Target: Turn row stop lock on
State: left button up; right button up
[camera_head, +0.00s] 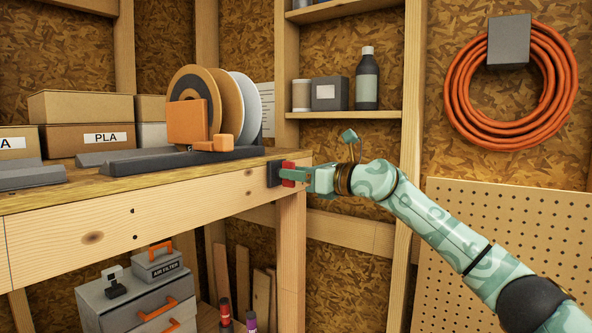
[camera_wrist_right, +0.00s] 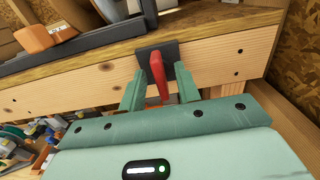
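The row stop lock is a red lever (camera_wrist_right: 157,76) on a dark square plate (camera_wrist_right: 143,53), fixed to the wooden front edge of the bench. In the head view, parts of the red lever (camera_head: 289,164) show above and below my fingers, and the plate (camera_head: 272,173) is partly covered. My right gripper (camera_head: 286,178) reaches in from the right at the plate. In the right wrist view its green fingers stand on either side of the lever, with narrow gaps, open around it. My left gripper is not in view.
The wooden bench (camera_head: 180,208) carries spools (camera_head: 193,92) on a dark base and cardboard boxes (camera_head: 90,137). A grey drawer unit (camera_head: 140,305) stands below. A pegboard (camera_head: 510,245) and coiled orange hose (camera_head: 460,90) are at right.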

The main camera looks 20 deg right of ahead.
jog(key=shift+w+a, duration=0.15)
jog(key=shift+w, duration=0.05)
grip_shut()
